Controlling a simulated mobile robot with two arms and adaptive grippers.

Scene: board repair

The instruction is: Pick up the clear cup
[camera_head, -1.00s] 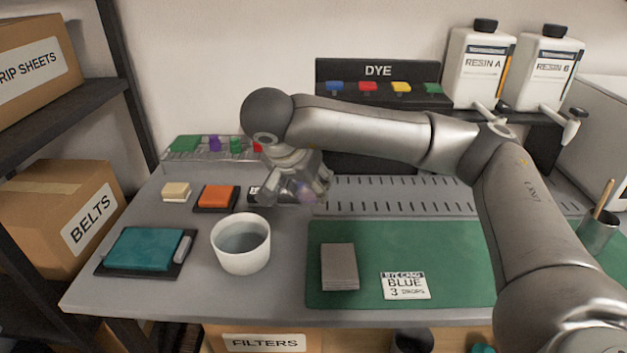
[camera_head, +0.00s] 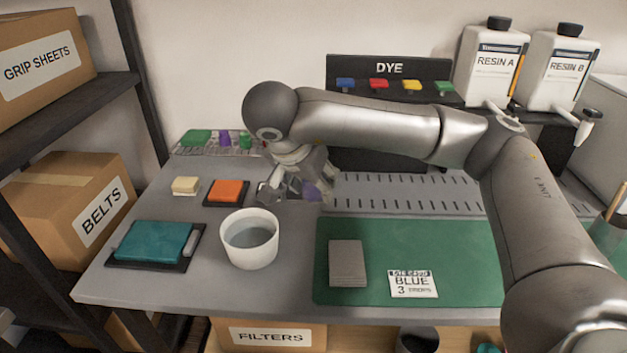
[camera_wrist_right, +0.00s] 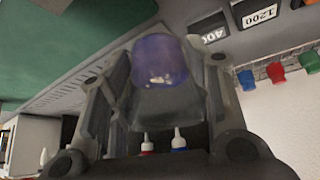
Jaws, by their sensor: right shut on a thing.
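My right gripper (camera_head: 300,190) is over the back of the grey table, left of the slotted metal strip. It is shut on the clear cup (camera_head: 313,188), a small see-through thing with a purple tint, partly hidden by the fingers. In the right wrist view the cup (camera_wrist_right: 160,62) sits between the two fingers, its purple end up in the picture and a paler translucent part below. I cannot tell whether it touches the table. My left gripper is not in view.
A white tub of greyish liquid (camera_head: 248,238) stands in front of the gripper. Orange (camera_head: 229,190), cream (camera_head: 186,186) and teal (camera_head: 153,241) blocks lie to the left. The green mat (camera_head: 395,250) holds a grey block (camera_head: 347,263) and a card (camera_head: 412,284). The dye rack (camera_head: 390,90) is behind.

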